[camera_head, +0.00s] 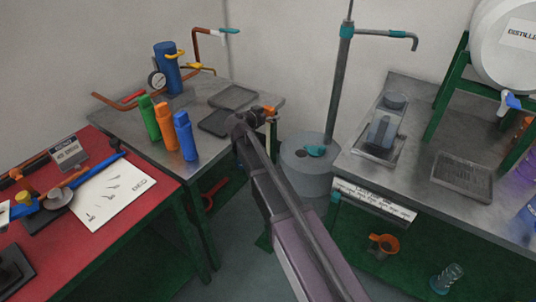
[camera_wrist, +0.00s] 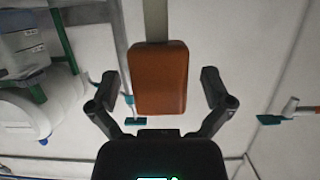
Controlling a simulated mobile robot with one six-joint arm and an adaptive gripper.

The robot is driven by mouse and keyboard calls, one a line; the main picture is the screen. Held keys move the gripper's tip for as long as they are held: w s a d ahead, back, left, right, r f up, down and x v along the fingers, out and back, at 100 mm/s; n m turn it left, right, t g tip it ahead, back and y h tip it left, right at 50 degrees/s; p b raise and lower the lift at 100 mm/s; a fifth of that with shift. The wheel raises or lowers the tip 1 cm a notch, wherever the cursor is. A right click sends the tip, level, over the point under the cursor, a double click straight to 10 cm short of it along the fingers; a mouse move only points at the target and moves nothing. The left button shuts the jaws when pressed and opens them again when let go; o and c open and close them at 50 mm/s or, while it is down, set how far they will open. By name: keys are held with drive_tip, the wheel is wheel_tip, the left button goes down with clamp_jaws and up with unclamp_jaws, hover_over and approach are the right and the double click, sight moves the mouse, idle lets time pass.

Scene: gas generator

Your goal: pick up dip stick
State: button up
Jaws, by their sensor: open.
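In the wrist view an orange handle (camera_wrist: 160,80) with a flat grey strip (camera_wrist: 156,20) running from it, which looks like the dip stick, sits between the fingers of my gripper (camera_wrist: 161,88). The fingers are open, with a gap on each side of the handle, and do not touch it. In the head view my gripper (camera_head: 258,113) is over the right end of the grey metal table, with a small orange part (camera_head: 269,110) at its tip. My arm and gripper hide part of the dip stick there; its lower end is unclear.
Green, orange and blue bottles (camera_head: 184,136) stand left of my gripper on the metal table (camera_head: 135,145). A grey round tank (camera_head: 305,180) with a tall pipe (camera_head: 337,85) stands to the right. A red-topped bench (camera_head: 140,205) is at left; a metal counter (camera_head: 375,175) is at right.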

drive_tip(key=shift+c, duration=0.2)
drive_tip(key=c, duration=1.3)
drive_tip(key=shift+r, duration=0.15)
drive_tip(key=shift+c, duration=0.2)
